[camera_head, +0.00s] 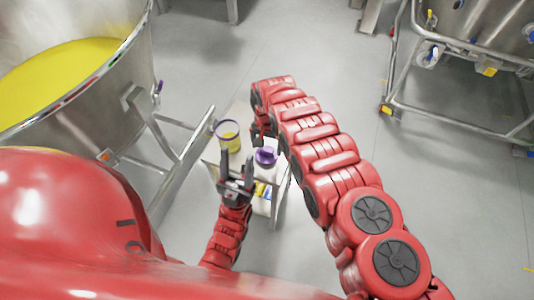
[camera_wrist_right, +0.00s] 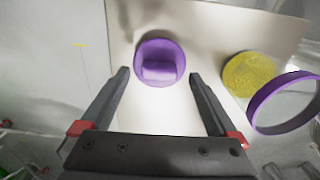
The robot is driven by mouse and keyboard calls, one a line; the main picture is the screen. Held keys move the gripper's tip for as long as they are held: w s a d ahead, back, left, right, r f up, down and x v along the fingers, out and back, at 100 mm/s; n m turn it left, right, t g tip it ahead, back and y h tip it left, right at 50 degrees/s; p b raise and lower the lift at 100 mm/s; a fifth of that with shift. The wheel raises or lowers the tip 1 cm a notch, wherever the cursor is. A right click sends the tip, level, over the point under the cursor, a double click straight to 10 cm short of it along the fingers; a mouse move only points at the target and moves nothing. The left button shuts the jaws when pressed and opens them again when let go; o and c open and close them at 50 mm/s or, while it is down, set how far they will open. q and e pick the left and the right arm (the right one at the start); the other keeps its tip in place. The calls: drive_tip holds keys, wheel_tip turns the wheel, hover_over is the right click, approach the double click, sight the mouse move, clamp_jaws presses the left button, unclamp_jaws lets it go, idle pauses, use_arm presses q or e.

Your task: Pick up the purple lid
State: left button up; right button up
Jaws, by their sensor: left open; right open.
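The purple lid (camera_head: 266,156) is round, with a raised block-shaped grip, on a small cart (camera_head: 212,155). In the right wrist view the lid (camera_wrist_right: 160,62) lies ahead of my right gripper (camera_wrist_right: 158,76). The right gripper's fingers are apart, one to each side of the lid's lower part, with nothing held. I cannot tell how far above the lid they are. My left gripper (camera_head: 237,168) is open and empty, with fingers pointing up the picture, left of the lid.
A purple-rimmed container (camera_head: 228,126) with yellow contents stands on the cart, left of the lid; its rim (camera_wrist_right: 285,104) shows in the wrist view. A large steel vessel (camera_head: 110,85) with yellow powder is at left. A steel frame (camera_head: 445,115) stands at right. Floor between is clear.

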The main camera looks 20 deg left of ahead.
drive_tip(key=shift+f, duration=0.5)
drive_tip(key=c, duration=1.4)
